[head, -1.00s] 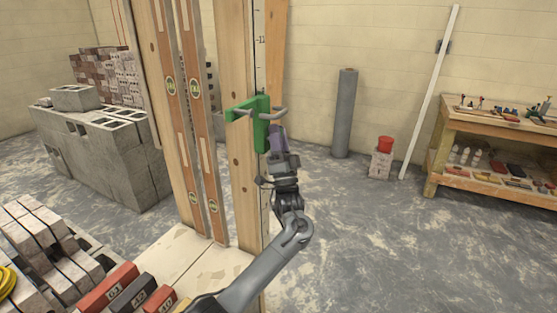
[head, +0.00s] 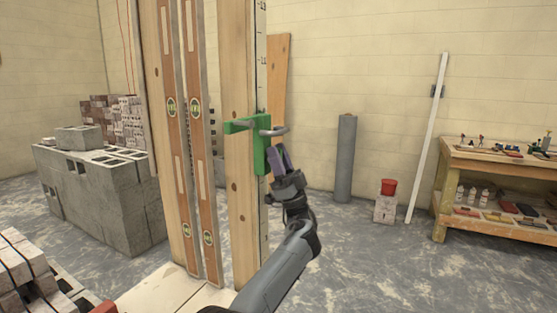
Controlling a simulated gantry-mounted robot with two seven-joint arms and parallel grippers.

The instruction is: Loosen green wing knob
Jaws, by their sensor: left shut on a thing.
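A green bracket (head: 262,155) with two grey prongs sits against the edge of an upright wooden post (head: 240,200). My left gripper (head: 279,158), with purple fingers, is at the right side of the bracket's lower part and is shut. The wing knob is not clearly distinguishable from the bracket; what lies between the fingers is mostly hidden by them. My left arm reaches up to it from the bottom. My right gripper is not in view.
Two wooden levels (head: 172,150) stand upright left of the post. Grey blocks (head: 100,190) are stacked at left. A grey roll (head: 345,160), a red tub (head: 389,187) and a tool bench (head: 490,155) are at right. Open floor lies between.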

